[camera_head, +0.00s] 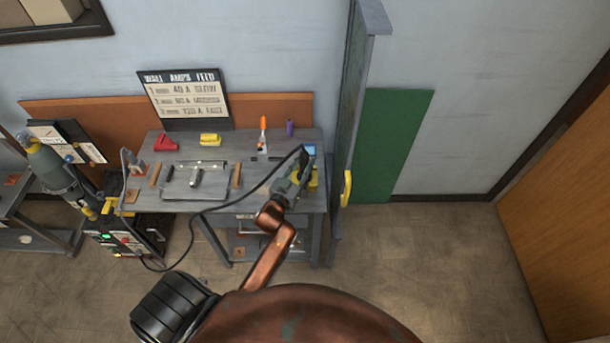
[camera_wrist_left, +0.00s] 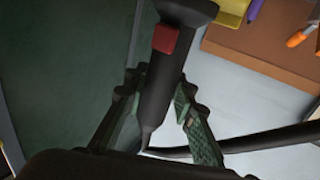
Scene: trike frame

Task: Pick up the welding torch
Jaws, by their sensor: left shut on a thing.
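The welding torch shows in the left wrist view as a black handle (camera_wrist_left: 160,80) with a red trigger block. My left gripper (camera_wrist_left: 160,115) is shut around this handle, with green ridged finger pads on both sides of it. The torch's black cable (camera_wrist_left: 250,140) runs off to the right in that view. In the head view my left gripper (camera_head: 300,173) is at the right end of the workbench, and it hides most of the torch. The cable (camera_head: 240,202) arcs left from there towards the welding machine (camera_head: 115,236). My right gripper is not in view.
The grey workbench (camera_head: 268,202) holds a red magnet-like piece (camera_head: 165,143), a yellow block (camera_head: 210,139), an orange-handled tool (camera_head: 263,135) and a metal workpiece (camera_head: 195,178). A gas cylinder (camera_head: 58,175) stands left. The right floor is clear.

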